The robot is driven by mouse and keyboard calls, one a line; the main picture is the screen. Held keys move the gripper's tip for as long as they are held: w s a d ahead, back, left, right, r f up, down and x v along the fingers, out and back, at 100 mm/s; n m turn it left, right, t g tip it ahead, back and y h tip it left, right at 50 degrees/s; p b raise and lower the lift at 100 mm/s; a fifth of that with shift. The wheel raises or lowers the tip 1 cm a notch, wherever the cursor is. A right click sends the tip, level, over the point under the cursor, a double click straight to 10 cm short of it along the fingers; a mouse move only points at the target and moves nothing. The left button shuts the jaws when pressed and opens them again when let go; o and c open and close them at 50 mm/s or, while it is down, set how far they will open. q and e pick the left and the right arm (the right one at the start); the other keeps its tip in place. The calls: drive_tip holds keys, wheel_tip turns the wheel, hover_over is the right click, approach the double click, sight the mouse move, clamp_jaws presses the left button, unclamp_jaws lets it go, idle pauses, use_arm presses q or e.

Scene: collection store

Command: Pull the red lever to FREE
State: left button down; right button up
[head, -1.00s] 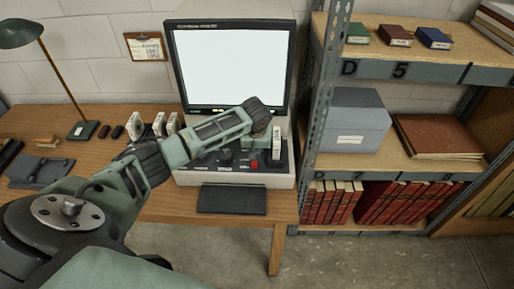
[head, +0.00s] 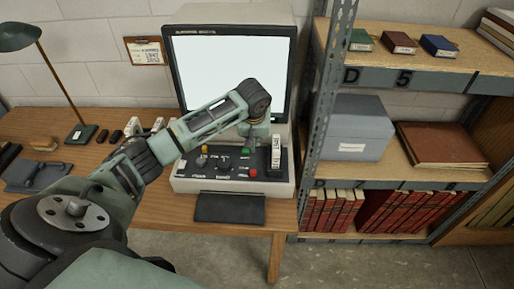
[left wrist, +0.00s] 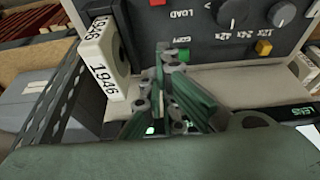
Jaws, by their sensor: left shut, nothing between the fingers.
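The red lever's knob (head: 253,173) shows at the front right of the microfilm reader's control panel (head: 190,171). In the left wrist view a bit of red (left wrist: 157,2) shows at the top edge by the LOAD label. My left gripper (head: 251,137) points down over the back of the panel, behind the red knob and apart from it. In the left wrist view its fingers (left wrist: 163,92) are shut and empty, close to the green COPY button (left wrist: 184,54). The FREE label cannot be read. My right gripper is not in view.
A white 1946 box (head: 276,152) stands right of the red knob; it also shows in the left wrist view (left wrist: 104,58). A yellow knob (head: 204,149) and black dials lie to the left. The bright screen (head: 215,65) stands behind. A metal shelf post (head: 322,110) is at the right.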

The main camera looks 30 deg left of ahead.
use_arm(q)
drive_tip(key=shift+v, duration=1.15)
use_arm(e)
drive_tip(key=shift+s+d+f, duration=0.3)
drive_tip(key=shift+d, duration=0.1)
use_arm(q)
drive_tip(key=shift+w, duration=0.2)
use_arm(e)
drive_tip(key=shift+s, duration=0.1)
